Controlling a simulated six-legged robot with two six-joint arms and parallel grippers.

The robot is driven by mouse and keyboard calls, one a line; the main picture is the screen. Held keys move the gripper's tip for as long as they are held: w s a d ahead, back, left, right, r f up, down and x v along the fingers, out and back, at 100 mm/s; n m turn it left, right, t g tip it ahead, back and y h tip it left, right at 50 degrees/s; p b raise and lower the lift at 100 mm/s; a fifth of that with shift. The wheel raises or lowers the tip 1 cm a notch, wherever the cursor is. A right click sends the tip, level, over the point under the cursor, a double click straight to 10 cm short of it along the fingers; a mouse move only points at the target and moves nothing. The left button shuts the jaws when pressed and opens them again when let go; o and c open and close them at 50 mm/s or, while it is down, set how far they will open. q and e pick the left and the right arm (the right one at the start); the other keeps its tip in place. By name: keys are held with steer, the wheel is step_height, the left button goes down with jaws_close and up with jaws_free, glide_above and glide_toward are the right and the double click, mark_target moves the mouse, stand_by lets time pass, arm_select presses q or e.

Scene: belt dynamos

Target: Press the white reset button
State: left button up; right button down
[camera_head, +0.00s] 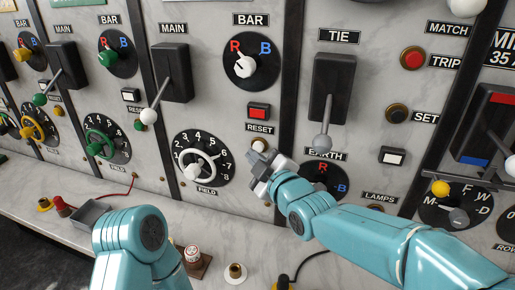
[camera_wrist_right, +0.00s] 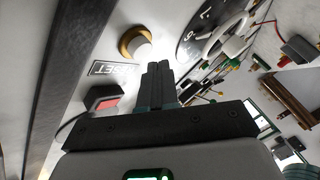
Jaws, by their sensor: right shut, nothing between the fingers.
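The white reset button (camera_head: 259,146) has a brass ring and sits on the marble panel under the RESET label (camera_head: 260,128). In the right wrist view the white button (camera_wrist_right: 138,46) shows in its brass ring, up and left of the fingertips. My right gripper (camera_head: 257,163) is shut and empty. It is just below the button in the head view; its fingertips also show in the right wrist view (camera_wrist_right: 157,70). I cannot tell for sure whether they touch the button. My left gripper is not in view; only my left arm shows at lower left.
The white FIELD handwheel (camera_head: 196,161) is left of the button, and the EARTH knob (camera_head: 322,168) is to the right. A red lamp (camera_head: 258,111) is above. A brass post (camera_head: 235,272) and a grey tray (camera_head: 91,212) stand on the ledge below.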

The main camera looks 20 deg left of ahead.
steer(key=shift+w, duration=0.15)
steer(key=shift+w, duration=0.25)
steer(key=shift+w, duration=0.55)
stand_by(0.6)
steer(key=shift+s+b, duration=0.95)
steer(key=shift+b, duration=0.3)
